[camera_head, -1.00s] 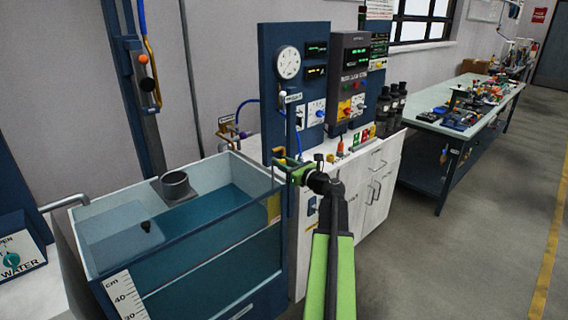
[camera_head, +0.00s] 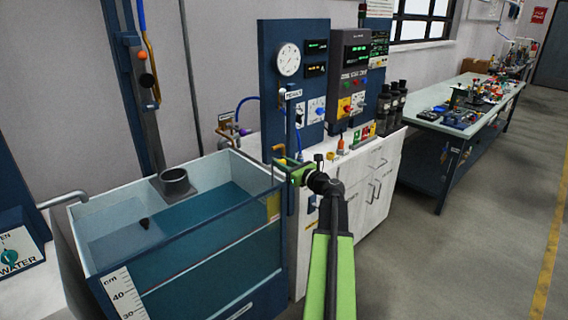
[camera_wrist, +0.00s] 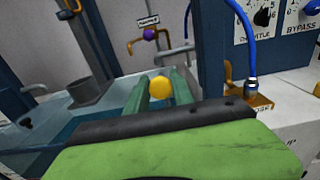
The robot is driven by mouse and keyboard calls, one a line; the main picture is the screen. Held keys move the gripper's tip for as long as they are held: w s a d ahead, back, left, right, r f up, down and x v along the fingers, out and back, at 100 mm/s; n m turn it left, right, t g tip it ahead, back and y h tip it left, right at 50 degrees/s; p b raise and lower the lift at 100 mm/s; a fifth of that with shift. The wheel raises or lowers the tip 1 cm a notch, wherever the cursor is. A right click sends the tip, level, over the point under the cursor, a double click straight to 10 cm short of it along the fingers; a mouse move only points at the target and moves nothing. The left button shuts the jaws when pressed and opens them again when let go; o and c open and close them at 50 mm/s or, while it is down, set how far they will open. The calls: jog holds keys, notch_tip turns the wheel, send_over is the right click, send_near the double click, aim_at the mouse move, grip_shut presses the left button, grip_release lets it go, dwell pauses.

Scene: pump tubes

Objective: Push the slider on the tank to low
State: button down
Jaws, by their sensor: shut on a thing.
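The open-topped blue tank (camera_head: 105,262) stands at lower left in the head view, partly filled with blue water. A round yellow knob (camera_wrist: 159,89) shows between the two green fingers of my gripper (camera_wrist: 163,85) in the wrist view. I take it to be the slider's knob; the fingers are shut on it. In the head view my gripper (camera_head: 283,164) is at the tank's right rear corner, beside a blue upright post. The knob is not clear there, and no low or high marking is readable.
A blue panel with a dial gauge (camera_head: 288,60) stands behind my gripper. A white cabinet (camera_head: 376,190) is to the right, with a long workbench (camera_head: 450,127) beyond. A blue hose (camera_wrist: 245,40) hangs close on the right in the wrist view. The floor at right is clear.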

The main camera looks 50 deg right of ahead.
jog(key=b, duration=0.8)
send_near(273, 178)
jog(key=w, duration=0.4)
jog(key=shift+w+d+r, duration=0.1)
jog(key=shift+w+d, duration=0.1)
jog(key=c, duration=1.1)
grip_release()
jog(key=shift+c, duration=0.2)
jog(key=shift+d, duration=0.1)
jog(key=s, duration=0.5)
jog(key=s+a, duration=0.1)
jog(key=s, duration=1.1)
jog(key=shift+s+a, duration=0.15)
